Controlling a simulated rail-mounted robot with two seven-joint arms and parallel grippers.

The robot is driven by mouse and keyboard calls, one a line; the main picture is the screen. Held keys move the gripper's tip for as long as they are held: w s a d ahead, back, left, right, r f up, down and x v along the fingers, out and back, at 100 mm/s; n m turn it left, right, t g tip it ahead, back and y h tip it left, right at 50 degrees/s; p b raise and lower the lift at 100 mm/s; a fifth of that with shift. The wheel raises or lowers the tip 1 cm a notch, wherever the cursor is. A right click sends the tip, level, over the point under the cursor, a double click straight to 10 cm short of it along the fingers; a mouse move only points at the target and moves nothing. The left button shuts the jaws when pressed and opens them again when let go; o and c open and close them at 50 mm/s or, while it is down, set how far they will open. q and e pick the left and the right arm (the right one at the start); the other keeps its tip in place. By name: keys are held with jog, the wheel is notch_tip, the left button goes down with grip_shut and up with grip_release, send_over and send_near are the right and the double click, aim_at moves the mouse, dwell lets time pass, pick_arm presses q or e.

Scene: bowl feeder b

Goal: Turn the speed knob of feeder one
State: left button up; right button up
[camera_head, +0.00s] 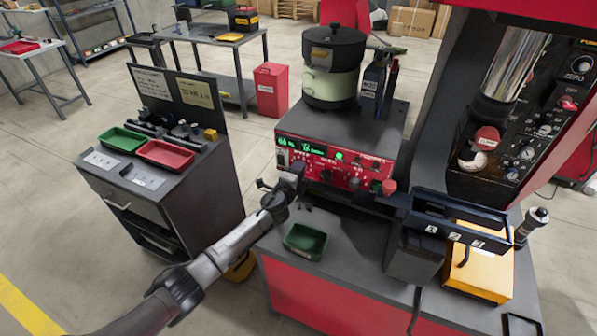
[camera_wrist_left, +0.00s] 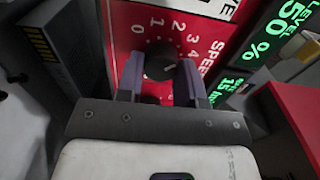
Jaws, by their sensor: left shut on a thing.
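The feeder's red control panel (camera_head: 362,173) carries green displays and a row of controls, below a lidded bowl (camera_head: 333,75). My left gripper (camera_head: 293,172) is at the left part of this panel. In the left wrist view the black speed knob (camera_wrist_left: 160,60) sits on the red panel (camera_wrist_left: 200,28) beside a white printed scale starting at 0 and the partly hidden word SPEED. The left gripper (camera_wrist_left: 160,73) is shut on the knob, with one purple-grey finger on each side. A short pale mark shows on the knob's face. My right gripper is not in view.
A small green tray (camera_head: 305,242) lies on the bench in front of the panel. A black bin rack numbered 1, 2, 3 (camera_head: 460,216) and a yellow box (camera_head: 480,270) stand to the right. A dark cabinet (camera_head: 165,205) with green and red trays stands left.

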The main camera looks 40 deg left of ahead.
pick_arm(q)
jog(key=o, duration=0.9)
jog(key=shift+o, duration=0.2)
jog(key=p+v, duration=0.2)
jog(key=v, duration=1.1)
jog(key=shift+s+d, duration=0.15)
jog(key=shift+s, duration=0.25)
